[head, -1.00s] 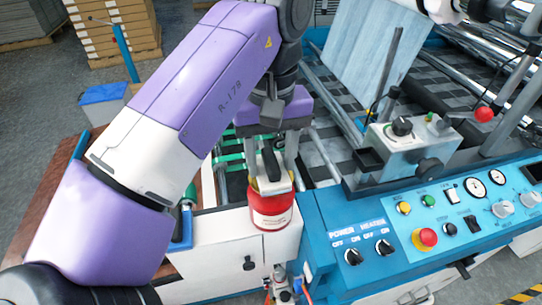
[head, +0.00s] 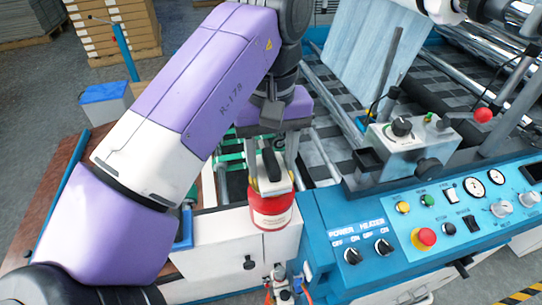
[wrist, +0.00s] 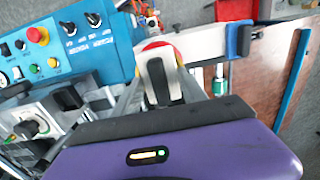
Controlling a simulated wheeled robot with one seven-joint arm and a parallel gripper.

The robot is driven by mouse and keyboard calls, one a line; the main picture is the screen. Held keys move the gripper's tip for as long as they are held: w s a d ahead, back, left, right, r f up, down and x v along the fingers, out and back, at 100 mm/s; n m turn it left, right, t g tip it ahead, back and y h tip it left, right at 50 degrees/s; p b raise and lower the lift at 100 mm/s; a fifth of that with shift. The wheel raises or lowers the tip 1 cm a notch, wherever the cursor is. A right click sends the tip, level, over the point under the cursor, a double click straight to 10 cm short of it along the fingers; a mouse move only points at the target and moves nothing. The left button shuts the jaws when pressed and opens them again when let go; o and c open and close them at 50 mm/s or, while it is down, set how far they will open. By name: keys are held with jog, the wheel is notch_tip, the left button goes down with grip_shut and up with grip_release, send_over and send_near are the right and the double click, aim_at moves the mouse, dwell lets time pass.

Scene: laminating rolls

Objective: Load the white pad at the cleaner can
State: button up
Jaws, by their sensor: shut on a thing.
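The cleaner can (head: 271,213) is red with a pale label and a yellowish inner rim. It stands on the white ledge at the left end of the machine. My gripper (head: 274,160) points down over it, shut on the white pad (head: 276,188), which has a black handle. The pad is at the can's mouth; whether it touches the inside is hidden. In the wrist view the pad (wrist: 143,84) sits between the fingers, with part of the red can (wrist: 152,46) showing behind it.
The blue control panel (head: 430,215) with knobs and a red button lies right of the can. A grey control box (head: 410,145) stands behind it. Rollers and a pale sheet (head: 365,55) are further back. A blue-handled tool (head: 183,228) is left of the can.

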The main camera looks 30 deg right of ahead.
aim_at(271, 160)
jog(key=shift+r+p, duration=3.5)
jog(key=shift+a+f, duration=0.1)
